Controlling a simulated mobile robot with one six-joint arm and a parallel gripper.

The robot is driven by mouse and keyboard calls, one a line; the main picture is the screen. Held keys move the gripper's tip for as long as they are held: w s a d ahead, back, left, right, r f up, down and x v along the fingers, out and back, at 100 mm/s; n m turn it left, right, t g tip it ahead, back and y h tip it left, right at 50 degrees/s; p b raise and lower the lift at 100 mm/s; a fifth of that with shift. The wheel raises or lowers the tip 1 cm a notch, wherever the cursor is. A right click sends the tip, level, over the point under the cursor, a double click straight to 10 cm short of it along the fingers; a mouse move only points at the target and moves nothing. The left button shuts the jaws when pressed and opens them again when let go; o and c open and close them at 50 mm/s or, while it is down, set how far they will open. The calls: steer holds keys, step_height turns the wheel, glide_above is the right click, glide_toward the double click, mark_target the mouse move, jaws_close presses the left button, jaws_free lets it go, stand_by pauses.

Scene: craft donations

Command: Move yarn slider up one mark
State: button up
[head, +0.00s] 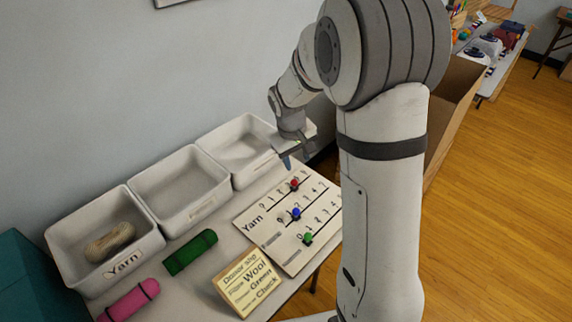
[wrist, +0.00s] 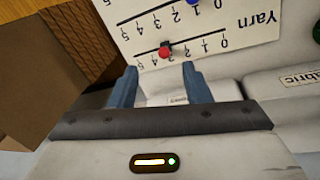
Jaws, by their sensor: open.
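A white slider board (head: 260,215) lies on the table with three numbered rows. The red knob (head: 294,184) is on the far row, and the wrist view shows this knob (wrist: 165,53) at about the 3 mark. The printed Yarn label (head: 253,224) stands near the low end of that row. The blue knob (head: 296,214) is on the middle row and the green knob (head: 308,238) on the near row. My gripper (head: 287,160) is open and empty above the board's far edge. In the wrist view the red knob lies just beyond the gap between the fingertips (wrist: 159,69), not gripped.
Three white bins stand along the wall; the nearest bin (head: 69,235) holds a beige yarn skein (head: 110,242). A green roll (head: 191,252), a pink roll (head: 130,300) and a note card (head: 249,286) lie in front. A cardboard box (head: 455,105) stands beyond the table.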

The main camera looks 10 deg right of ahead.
steer(key=n, duration=0.1)
glide_above(294, 181)
steer(key=a, duration=0.2)
step_height(294, 181, down, 7)
steer(key=f, duration=0.2)
steer(key=d+f, duration=0.1)
steer(key=f, duration=0.1)
steer(key=d+f, duration=0.1)
steer(key=f, duration=0.2)
steer(key=shift+f, duration=0.1)
steer(key=shift+a, duration=0.1)
steer(key=shift+c, duration=0.2)
jaws_close()
